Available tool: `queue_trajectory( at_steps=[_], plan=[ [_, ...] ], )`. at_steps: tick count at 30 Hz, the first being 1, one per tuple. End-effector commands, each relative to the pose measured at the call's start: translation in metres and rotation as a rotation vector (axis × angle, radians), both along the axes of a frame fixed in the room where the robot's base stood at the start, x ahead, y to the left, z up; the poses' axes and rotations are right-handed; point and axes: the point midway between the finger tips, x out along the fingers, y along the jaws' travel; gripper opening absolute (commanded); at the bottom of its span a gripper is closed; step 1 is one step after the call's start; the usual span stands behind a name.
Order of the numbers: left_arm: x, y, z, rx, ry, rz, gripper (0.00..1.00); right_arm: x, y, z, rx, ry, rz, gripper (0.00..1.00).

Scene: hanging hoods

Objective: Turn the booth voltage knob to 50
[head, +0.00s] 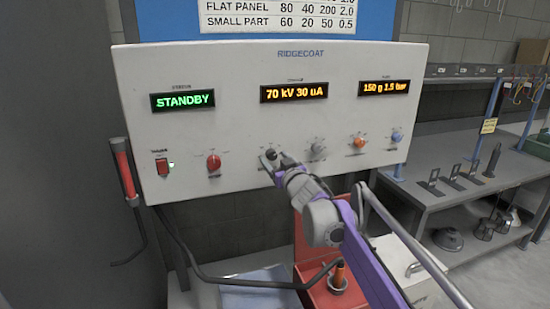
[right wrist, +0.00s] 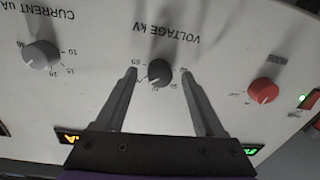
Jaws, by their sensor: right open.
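The black voltage knob (head: 271,154) is on the lower middle of the white control panel (head: 235,125). In the right wrist view the voltage knob (right wrist: 160,72) is upside down below its "VOLTAGE kV" label. My right gripper (head: 273,159) is open in front of the panel. Its two fingers stand on either side of the knob, with a gap on each side in the wrist view. The middle display (head: 294,92) reads "70 kV 30 uA". My left gripper is not in view.
A red knob (head: 214,162) is left of the voltage knob. A grey current knob (head: 318,148), an orange knob (head: 360,142) and a blue knob (head: 397,136) are to its right. The status display (head: 183,100) reads "STANDBY". A grey workbench (head: 450,195) stands at the right.

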Motion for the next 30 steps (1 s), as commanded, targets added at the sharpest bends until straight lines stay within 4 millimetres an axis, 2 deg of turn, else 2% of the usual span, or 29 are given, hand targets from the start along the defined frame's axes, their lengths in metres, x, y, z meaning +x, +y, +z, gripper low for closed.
queue_trajectory(
  at_steps=[10, 21, 22, 30],
  plan=[
    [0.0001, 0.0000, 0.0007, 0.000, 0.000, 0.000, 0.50, 0.0037, 0.0013, -0.0007, 0.000, 0.000, 0.000, 0.70],
    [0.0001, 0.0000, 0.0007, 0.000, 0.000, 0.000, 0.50, 0.0035, 0.0013, -0.0006, 0.000, 0.000, 0.000, 0.04],
    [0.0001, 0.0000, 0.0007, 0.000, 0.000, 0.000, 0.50, 0.0034, 0.0012, -0.0006, 0.000, 0.000, 0.000, 0.00],
    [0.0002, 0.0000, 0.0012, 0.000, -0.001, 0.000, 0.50, 0.0034, 0.0012, -0.0004, -0.011, -0.003, 0.000, 0.00]
  ],
)
